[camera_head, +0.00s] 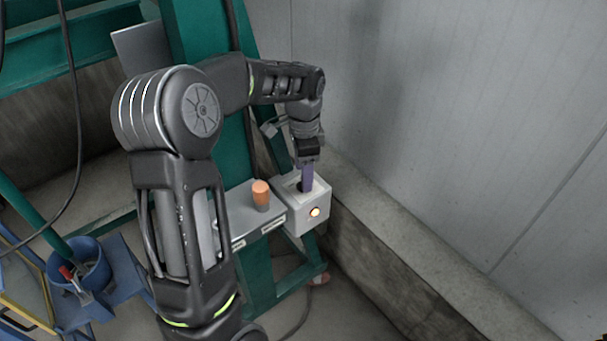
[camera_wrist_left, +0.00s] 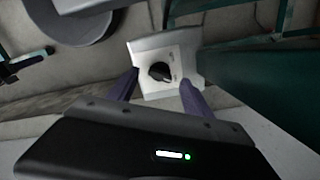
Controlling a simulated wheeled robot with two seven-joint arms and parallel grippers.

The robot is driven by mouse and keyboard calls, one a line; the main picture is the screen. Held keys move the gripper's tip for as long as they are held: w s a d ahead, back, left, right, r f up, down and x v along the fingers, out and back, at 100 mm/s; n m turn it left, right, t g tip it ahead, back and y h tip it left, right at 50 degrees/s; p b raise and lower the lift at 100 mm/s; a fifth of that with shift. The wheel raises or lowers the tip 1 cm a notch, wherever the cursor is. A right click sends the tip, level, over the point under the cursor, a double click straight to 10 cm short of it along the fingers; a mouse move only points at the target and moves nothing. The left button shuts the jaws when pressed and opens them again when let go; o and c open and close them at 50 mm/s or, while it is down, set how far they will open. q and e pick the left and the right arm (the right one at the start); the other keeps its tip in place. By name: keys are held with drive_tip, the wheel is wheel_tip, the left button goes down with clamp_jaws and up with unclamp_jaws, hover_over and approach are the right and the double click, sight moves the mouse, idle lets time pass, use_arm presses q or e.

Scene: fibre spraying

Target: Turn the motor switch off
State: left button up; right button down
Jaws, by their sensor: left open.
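The motor switch is a black rotary knob (camera_wrist_left: 160,71) on the top face of a white box (camera_head: 307,211). My left gripper (camera_head: 305,178) points down at the top of the box and partly hides the knob in the head view. In the left wrist view its two purple fingers (camera_wrist_left: 158,92) are spread, one to each side of the knob, with nothing between them. I cannot tell how far above the knob they are.
An orange-capped cylinder (camera_head: 261,195) stands on the grey shelf just left of the box. A green steel frame (camera_head: 262,270) is around the shelf. A concrete ledge (camera_head: 400,255) and grey wall panels (camera_head: 470,120) are close on the right. A blue bucket (camera_head: 88,265) is at the lower left.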

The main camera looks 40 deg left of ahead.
use_arm(q)
drive_tip(key=shift+f, duration=0.95)
drive_tip(key=shift+c, duration=0.5)
clamp_jaws()
